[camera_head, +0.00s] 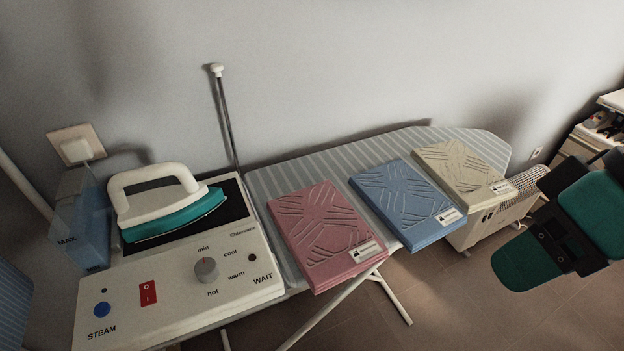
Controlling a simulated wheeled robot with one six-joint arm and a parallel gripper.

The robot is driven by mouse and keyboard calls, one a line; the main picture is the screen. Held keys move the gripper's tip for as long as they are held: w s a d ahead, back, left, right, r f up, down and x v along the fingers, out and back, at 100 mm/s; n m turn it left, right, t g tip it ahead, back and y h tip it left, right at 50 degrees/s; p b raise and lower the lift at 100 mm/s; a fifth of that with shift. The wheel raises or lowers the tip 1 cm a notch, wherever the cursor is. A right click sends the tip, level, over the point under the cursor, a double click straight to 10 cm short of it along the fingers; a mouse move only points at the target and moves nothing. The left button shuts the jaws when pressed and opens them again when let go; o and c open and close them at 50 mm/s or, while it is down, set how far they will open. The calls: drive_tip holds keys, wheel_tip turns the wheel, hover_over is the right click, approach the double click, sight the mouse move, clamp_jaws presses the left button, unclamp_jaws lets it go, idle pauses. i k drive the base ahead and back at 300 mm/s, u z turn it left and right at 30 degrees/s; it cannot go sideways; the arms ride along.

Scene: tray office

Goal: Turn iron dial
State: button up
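The iron dial (206,269) is a small grey round knob on the sloping white front panel of the iron's base station (180,300). The words min, cool, warm and hot are printed around it. I cannot tell which word it points to. The iron (160,204), with a white handle and teal body, rests on the dark plate of the station. No gripper fingers can be made out in the camera_head view, so I cannot see whether my gripper is open or shut. Nothing is touching the dial.
A red switch (149,293) and a blue button (101,310) sit left of the dial. Pink (325,232), blue (405,200) and cream (462,172) folded items lie along the striped ironing board (270,185).

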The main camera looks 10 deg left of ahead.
sight(207, 270)
drive_tip(key=u, duration=0.05)
drive_tip(key=k, duration=0.5)
drive_tip(key=z, duration=0.65)
drive_tip(key=i, duration=0.8)
drive_tip(key=u, duration=2.45)
